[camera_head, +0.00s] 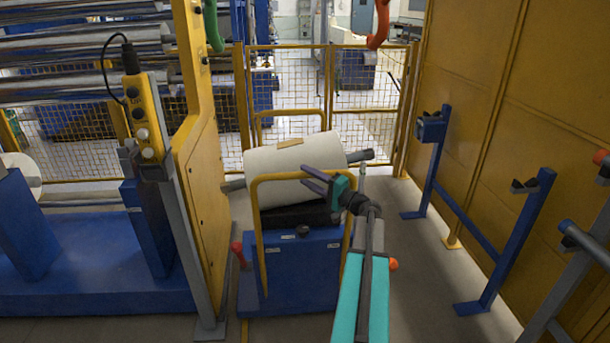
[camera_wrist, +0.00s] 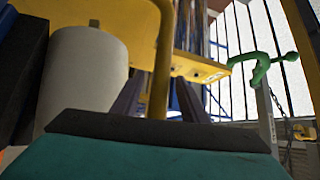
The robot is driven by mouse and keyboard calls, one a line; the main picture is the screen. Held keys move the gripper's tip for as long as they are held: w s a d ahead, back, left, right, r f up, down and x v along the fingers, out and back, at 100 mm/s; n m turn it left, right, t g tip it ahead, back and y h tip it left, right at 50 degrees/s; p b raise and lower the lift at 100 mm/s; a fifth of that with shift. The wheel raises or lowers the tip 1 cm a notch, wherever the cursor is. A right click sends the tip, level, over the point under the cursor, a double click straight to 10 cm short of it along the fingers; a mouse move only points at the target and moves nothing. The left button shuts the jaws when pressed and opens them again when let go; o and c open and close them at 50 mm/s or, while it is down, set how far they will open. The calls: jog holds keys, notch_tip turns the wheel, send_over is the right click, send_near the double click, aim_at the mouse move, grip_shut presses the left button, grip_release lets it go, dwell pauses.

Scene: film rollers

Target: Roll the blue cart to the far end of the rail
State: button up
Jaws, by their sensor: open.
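The blue cart (camera_head: 300,270) stands on the floor in the middle of the head view, with a large white film roll (camera_head: 285,163) lying across its top. A yellow tube handle (camera_head: 258,235) rises at its near side. The white roll also shows there (camera_wrist: 85,75) at left.
A yellow machine panel (camera_head: 203,150) and blue machine base (camera_head: 90,270) stand close at left. Blue stands (camera_head: 515,240) line the yellow wall (camera_head: 545,130) at right. A yellow mesh fence (camera_head: 370,130) closes the back. Grey floor is clear between cart and stands.

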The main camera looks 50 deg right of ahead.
jog(key=shift+w+a+r, duration=0.1)
jog(key=shift+w, duration=0.6)
grip_shut()
